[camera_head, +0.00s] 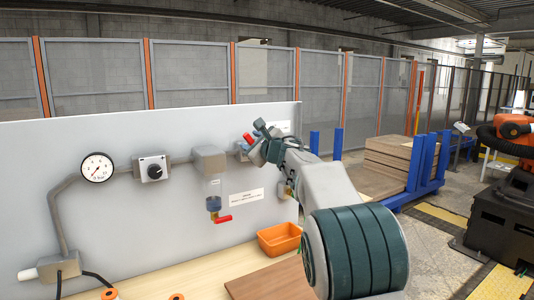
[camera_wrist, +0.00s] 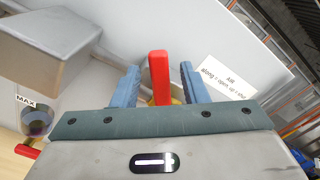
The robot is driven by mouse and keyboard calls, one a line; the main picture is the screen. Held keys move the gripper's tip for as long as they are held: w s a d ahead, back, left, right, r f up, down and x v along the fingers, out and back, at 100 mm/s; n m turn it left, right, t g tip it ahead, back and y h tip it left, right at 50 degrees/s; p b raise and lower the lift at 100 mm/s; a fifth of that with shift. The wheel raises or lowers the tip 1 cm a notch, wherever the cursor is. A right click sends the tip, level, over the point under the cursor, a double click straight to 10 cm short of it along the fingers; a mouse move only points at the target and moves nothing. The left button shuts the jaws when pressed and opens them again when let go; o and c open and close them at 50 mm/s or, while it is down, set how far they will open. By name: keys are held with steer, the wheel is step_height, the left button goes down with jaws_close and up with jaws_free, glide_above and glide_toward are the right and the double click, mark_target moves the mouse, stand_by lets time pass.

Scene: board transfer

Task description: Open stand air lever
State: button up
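The red air lever (camera_wrist: 158,75) stands between the two blue fingers of my gripper (camera_wrist: 158,86) in the wrist view. The fingers are apart, with a visible gap on each side of the lever. Its lower end, with a bit of yellow behind it, is hidden by my gripper's body. In the head view my gripper (camera_head: 257,133) is up at the panel's pipe line, and a small red part of the lever (camera_head: 248,138) shows beside a finger.
The grey panel (camera_head: 120,220) carries a gauge (camera_head: 97,167), a knob box (camera_head: 152,168) and a filter unit (camera_head: 210,160) with another red handle (camera_head: 223,219) below. An orange bin (camera_head: 279,239) and a brown board (camera_head: 270,282) rest on the bench.

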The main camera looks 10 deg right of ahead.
steer(key=b+v, duration=0.2)
steer(key=v, duration=0.8)
steer(key=shift+b, duration=0.4)
